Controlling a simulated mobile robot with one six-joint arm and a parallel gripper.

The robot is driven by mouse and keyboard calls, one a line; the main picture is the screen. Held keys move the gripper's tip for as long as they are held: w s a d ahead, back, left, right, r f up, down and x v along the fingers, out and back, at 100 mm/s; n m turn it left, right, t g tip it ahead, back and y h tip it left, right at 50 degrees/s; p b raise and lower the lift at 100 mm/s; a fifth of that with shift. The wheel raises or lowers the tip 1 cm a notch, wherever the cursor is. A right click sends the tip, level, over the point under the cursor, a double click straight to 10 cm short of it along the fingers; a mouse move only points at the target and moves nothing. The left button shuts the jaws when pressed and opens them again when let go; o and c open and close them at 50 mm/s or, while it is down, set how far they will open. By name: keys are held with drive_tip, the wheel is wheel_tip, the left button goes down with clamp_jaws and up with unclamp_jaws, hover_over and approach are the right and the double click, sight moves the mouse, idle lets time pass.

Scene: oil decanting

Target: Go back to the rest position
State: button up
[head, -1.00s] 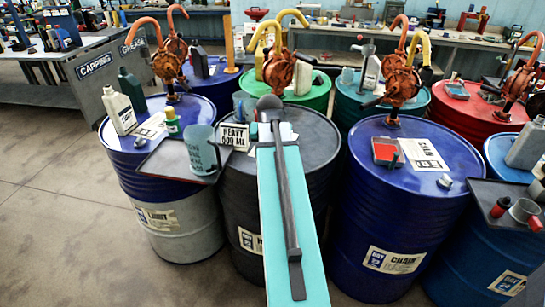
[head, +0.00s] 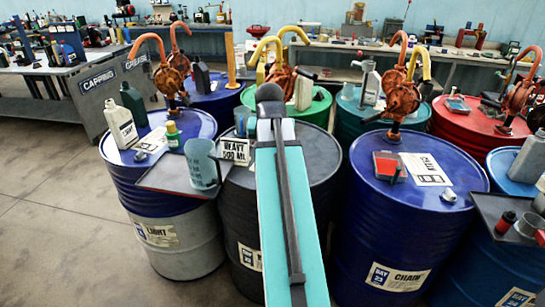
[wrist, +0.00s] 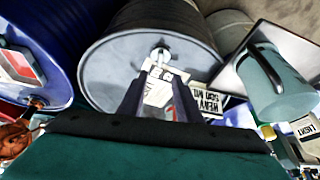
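My gripper (wrist: 158,92) is open in the wrist view, its two dark fingers apart with nothing held between them. It points toward the dark grey drum (wrist: 108,75), whose lid, a white paper and a small cap show beyond and between the fingers. In the head view my turquoise arm reaches forward over this drum (head: 235,200), and the fingers are hidden. A translucent grey-blue measuring jug (head: 202,165) stands upright on a dark tray (head: 160,177) left of the arm. It also shows in the wrist view (wrist: 268,90), apart from the fingers.
A "HEAVY 500 ML" card (head: 233,151) stands close left of my arm. A blue drum (head: 165,210) with bottles is at left, and another blue drum (head: 400,225) is at right. Orange and yellow hand pumps rise behind. Open floor (head: 60,220) lies at the left.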

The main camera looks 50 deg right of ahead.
drive_tip(key=shift+s+r, duration=0.1)
drive_tip(key=shift+r, duration=0.05)
idle(0.5)
drive_tip(key=w+a+f+n+g+y, duration=0.1)
drive_tip(key=a+f+n, duration=0.1)
drive_tip(key=a+f, duration=0.8)
drive_tip(key=w+a+f+n+g+y, duration=0.15)
drive_tip(key=a+f, duration=0.35)
drive_tip(key=f, duration=0.8)
drive_tip(key=a+f+n+g+y, duration=0.1)
drive_tip(key=a+f+n, duration=0.1)
drive_tip(key=a+f, duration=0.8)
drive_tip(key=s+a+f+n+g, duration=0.2)
drive_tip(key=s+a+f, duration=0.6)
drive_tip(key=s+f, duration=0.4)
drive_tip(key=s+a+f+n+g, duration=0.3)
drive_tip(key=s+a+f, duration=0.5)
drive_tip(key=s+f, duration=0.3)
drive_tip(key=shift+s+a+f, duration=0.35)
drive_tip(key=shift+a+f, duration=0.05)
drive_tip(key=shift+f, duration=0.45)
